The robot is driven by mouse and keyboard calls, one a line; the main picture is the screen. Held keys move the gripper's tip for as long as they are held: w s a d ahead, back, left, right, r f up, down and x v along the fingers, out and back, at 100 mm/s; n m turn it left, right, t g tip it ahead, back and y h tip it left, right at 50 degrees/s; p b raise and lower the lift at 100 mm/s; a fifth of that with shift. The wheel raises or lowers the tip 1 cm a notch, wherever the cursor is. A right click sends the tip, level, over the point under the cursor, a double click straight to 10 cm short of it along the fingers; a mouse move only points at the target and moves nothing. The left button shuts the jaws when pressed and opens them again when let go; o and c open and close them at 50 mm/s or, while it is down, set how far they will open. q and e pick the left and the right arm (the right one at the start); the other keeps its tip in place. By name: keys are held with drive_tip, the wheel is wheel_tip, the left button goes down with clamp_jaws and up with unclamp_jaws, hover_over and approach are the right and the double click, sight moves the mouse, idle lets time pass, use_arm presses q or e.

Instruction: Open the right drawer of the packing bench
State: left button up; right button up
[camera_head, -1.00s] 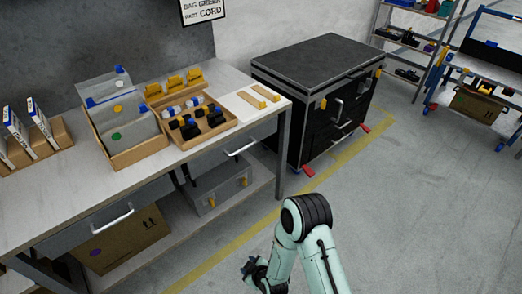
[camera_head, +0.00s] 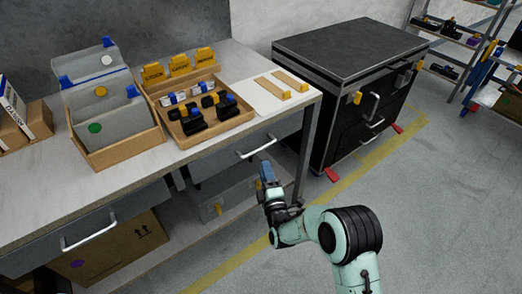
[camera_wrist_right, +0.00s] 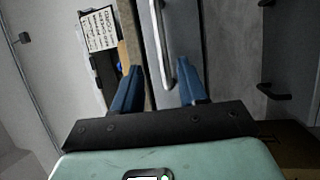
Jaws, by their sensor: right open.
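The packing bench (camera_head: 150,172) has a right drawer (camera_head: 284,129) under its top, and the drawer looks shut. Its pale bar handle (camera_head: 258,147) shows just beyond my right gripper (camera_head: 267,168). In the right wrist view the handle (camera_wrist_right: 163,45) runs between the two blue fingers of my open right gripper (camera_wrist_right: 158,85), with its near end close to the right finger. I cannot tell whether a finger touches it. My left gripper is not in view.
The left drawer handle (camera_head: 88,232) is farther left. A parts tray (camera_head: 195,135) and a divided carton (camera_head: 115,152) stand on the bench. A grey case (camera_head: 225,197) sits on the lower shelf. A black cabinet (camera_head: 345,120) stands right of the bench; the floor in front is clear.

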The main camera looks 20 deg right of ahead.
sight(260, 148)
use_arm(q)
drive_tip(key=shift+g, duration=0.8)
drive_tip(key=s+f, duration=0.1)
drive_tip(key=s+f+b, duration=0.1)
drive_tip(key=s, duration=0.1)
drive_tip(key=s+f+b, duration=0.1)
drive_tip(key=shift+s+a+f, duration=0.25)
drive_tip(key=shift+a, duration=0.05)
use_arm(e)
drive_tip(key=w, duration=0.3)
drive_tip(key=w+r, duration=0.1)
drive_tip(key=w, duration=0.5)
drive_tip(key=shift+w+d+r, duration=0.1)
drive_tip(key=shift+d+r, duration=0.15)
drive_tip(key=shift+c, duration=0.2)
clamp_jaws()
